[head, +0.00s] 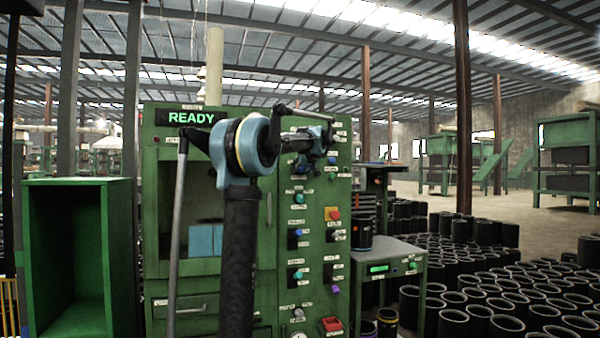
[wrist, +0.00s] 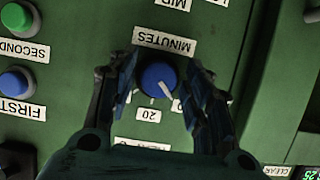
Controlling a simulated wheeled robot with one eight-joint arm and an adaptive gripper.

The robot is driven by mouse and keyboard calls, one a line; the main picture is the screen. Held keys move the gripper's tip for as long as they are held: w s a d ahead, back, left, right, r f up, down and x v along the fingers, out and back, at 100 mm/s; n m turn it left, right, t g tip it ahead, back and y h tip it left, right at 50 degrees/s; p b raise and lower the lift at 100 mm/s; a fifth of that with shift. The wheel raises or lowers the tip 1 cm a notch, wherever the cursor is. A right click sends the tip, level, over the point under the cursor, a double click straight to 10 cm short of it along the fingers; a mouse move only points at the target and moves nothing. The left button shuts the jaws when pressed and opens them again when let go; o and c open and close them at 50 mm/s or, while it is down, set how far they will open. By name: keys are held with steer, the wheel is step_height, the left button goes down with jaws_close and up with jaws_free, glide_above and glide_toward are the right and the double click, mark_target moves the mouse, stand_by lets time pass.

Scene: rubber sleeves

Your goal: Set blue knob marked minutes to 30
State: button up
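The blue knob (wrist: 158,77) sits on the green panel under an upside-down MINUTES label (wrist: 164,41) in the wrist view. Its white pointer line is directed down and right in that picture. An upside-down 20 label (wrist: 148,115) is just below it. My gripper (wrist: 163,82) is open, with one finger to each side of the knob and small gaps visible. I cannot tell how deep the fingertips reach. In the head view my gripper (head: 325,143) is at the upper panel and hides much of that area.
In the wrist view, a green button (wrist: 15,18) and a blue button (wrist: 15,83) are at the left. The head view shows the green machine with a READY display (head: 190,117), more panel controls below, an empty green cabinet (head: 75,182) at left, and many black sleeves (head: 480,300) at right.

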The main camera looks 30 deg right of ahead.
steer(key=c, duration=0.6)
steer(key=shift+m, duration=0.3)
steer(key=shift+d+m+t+y, duration=0.1)
steer(key=shift+m+t+y, duration=0.3)
steer(key=shift+m+y, duration=0.5)
steer(key=m+y, duration=0.1)
steer(key=m, duration=0.2)
steer(key=shift+t+y, duration=0.4)
steer(key=m+t+y, duration=0.1)
steer(key=m, duration=0.2)
steer(key=shift+d+f+m, duration=0.1)
steer(key=shift+f+m, duration=0.05)
steer(key=shift+m, duration=0.25)
steer(key=m+t+y, duration=0.1)
steer(key=m+t, duration=0.1)
steer(key=m, duration=0.2)
steer(key=shift+s+f, duration=0.1)
steer(key=shift+m, duration=0.3)
